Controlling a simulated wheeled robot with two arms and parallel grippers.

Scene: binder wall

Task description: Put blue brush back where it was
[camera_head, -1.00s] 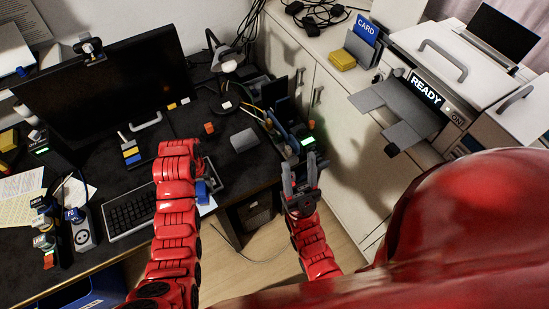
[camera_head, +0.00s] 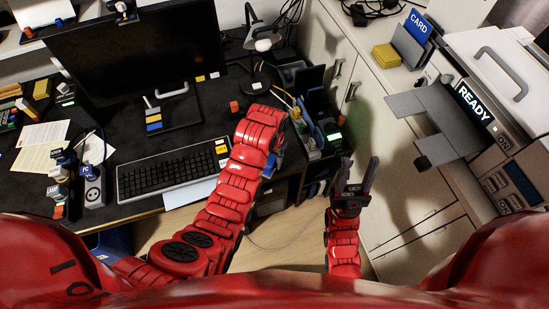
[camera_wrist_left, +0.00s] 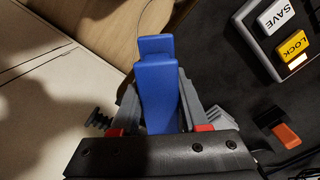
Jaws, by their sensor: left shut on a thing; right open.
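My left gripper (camera_head: 274,164) is shut on the blue brush (camera_head: 269,166), near the desk's front right edge. In the head view my left arm hides much of the gripper and brush. My right gripper (camera_head: 356,178) is open and empty, fingers pointing up, in front of the cabinet and to the right of the left gripper.
An organizer (camera_head: 313,152) with upright items and a green light (camera_head: 334,136) stands at the desk's right end. The keyboard (camera_head: 165,176) lies left of my left arm, below the monitor (camera_head: 140,55). An orange block (camera_head: 257,86) is on the desk. White cabinets (camera_head: 375,125) are at right.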

